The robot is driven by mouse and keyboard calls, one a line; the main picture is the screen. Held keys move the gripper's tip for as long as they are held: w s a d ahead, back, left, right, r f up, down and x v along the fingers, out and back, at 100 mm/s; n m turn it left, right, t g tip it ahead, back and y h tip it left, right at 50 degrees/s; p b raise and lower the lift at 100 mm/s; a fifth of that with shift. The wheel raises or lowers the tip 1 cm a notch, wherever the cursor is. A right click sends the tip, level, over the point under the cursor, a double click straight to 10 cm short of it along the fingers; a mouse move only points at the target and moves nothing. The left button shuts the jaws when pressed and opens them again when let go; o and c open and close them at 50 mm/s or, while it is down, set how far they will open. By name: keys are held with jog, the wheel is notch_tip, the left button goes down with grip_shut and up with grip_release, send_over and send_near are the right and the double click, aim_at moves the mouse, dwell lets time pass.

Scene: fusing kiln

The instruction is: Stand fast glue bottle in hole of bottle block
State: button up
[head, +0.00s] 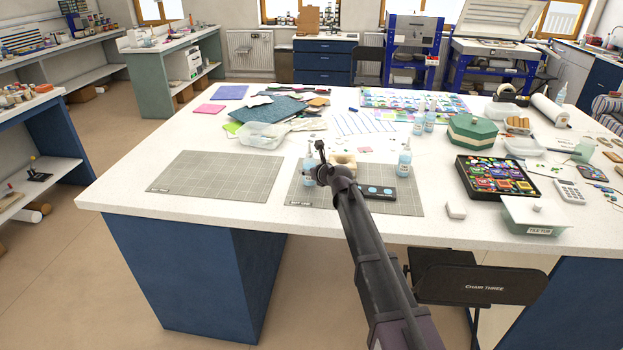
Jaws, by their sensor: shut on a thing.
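My gripper (321,158) is over the right grey mat, shut on a small light-blue bottle (309,172) with a pale narrow top. The bottle looks upright; its label is too small to read, and I cannot tell if its base touches the mat. A pale wooden block (346,158), probably the bottle block, is just right of and behind my gripper. My arm hides part of it, and its holes are not clear. A similar blue bottle (404,161) stands to the right of the block.
A dark tray (390,193) with two pale-blue round spots lies right of my arm. More bottles (419,124) stand behind. A green box (474,131) and a black case of coloured pieces (497,178) are at right. The left mat (215,175) is clear.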

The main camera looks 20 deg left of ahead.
jog(key=shift+f+b, duration=0.45)
jog(key=shift+f, duration=0.3)
jog(key=shift+f, duration=0.1)
jog(key=o, duration=0.7)
jog(key=shift+r, duration=0.25)
jog(key=p+v, duration=0.4)
jog(key=v, duration=0.8)
jog(key=shift+p, duration=0.3)
jog(key=shift+d+f, duration=0.1)
